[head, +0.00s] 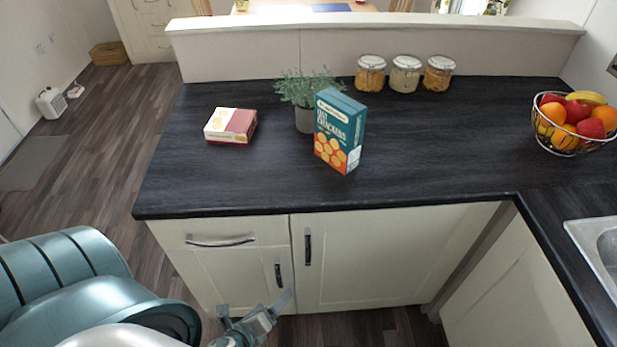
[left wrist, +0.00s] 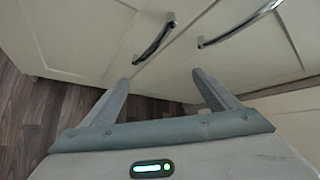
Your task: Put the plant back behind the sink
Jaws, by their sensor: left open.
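The potted plant (head: 305,90) stands on the dark countertop (head: 430,140), green leaves in a grey pot. A teal cracker box (head: 340,130) stands upright in front of it and to its right, hiding part of the pot. The sink (head: 600,245) shows only in part at the right edge of the head view. My left gripper (head: 282,312) is low in front of the cabinet doors, below the counter. In the left wrist view its two fingers (left wrist: 160,85) are apart with nothing between them. My right gripper is not seen.
A red and white box (head: 230,126) lies left of the plant. Several things stand further back and right: glass jars (head: 404,74) by the low wall and a wire fruit basket (head: 575,122). Cabinet handles (head: 220,241) stick out near my left gripper. The counter's middle right is clear.

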